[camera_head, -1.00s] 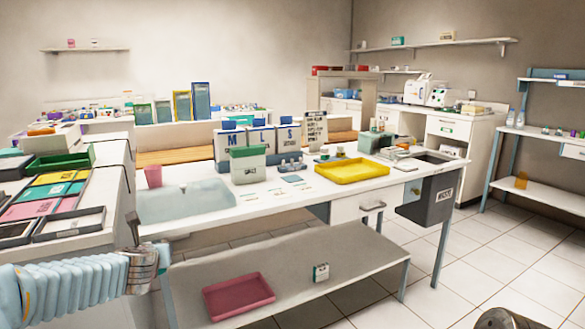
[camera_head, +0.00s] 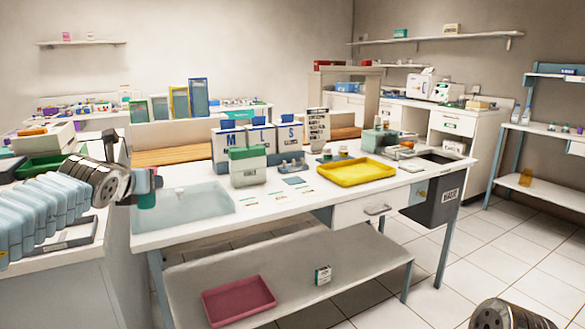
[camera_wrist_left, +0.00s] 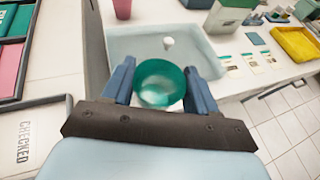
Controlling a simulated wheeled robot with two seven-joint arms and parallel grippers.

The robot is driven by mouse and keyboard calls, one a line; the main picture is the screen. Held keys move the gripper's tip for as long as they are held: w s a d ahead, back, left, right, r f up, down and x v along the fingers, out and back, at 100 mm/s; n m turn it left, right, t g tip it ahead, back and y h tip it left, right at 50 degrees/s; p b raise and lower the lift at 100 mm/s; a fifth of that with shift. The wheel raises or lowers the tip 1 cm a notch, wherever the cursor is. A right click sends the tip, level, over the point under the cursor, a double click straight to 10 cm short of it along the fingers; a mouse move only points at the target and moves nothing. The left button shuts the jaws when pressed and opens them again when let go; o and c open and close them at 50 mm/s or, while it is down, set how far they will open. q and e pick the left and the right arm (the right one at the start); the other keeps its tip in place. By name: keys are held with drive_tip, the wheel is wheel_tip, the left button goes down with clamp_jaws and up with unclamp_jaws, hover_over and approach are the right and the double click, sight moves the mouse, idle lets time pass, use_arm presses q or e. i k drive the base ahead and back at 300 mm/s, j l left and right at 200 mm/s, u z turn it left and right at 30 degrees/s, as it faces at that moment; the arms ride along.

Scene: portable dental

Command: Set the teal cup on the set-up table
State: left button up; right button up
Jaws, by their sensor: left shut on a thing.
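The teal cup (camera_wrist_left: 161,84) is a translucent, open-topped cup seen from above in the left wrist view. My left gripper (camera_wrist_left: 160,76) is shut on it, with one blue finger on each side. In the head view the gripper (camera_head: 150,182) holds the cup (camera_head: 146,201) at the left end of the white set-up table (camera_head: 262,212), by the basin. Whether the cup's base touches anything cannot be told. My right gripper is out of view.
A pale basin (camera_head: 205,203) is sunk in the table's left end. A green-lidded box (camera_head: 247,172), flat cards and a yellow tray (camera_head: 346,178) stand to the right. A pink cup (camera_wrist_left: 122,9) stands beyond the basin. The table's front edge has bare room.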

sight(189, 182)
drive_tip(key=i+j, duration=0.15)
drive_tip(key=i, duration=0.5)
drive_tip(key=i+j, duration=0.2)
drive_tip(key=i, duration=0.45)
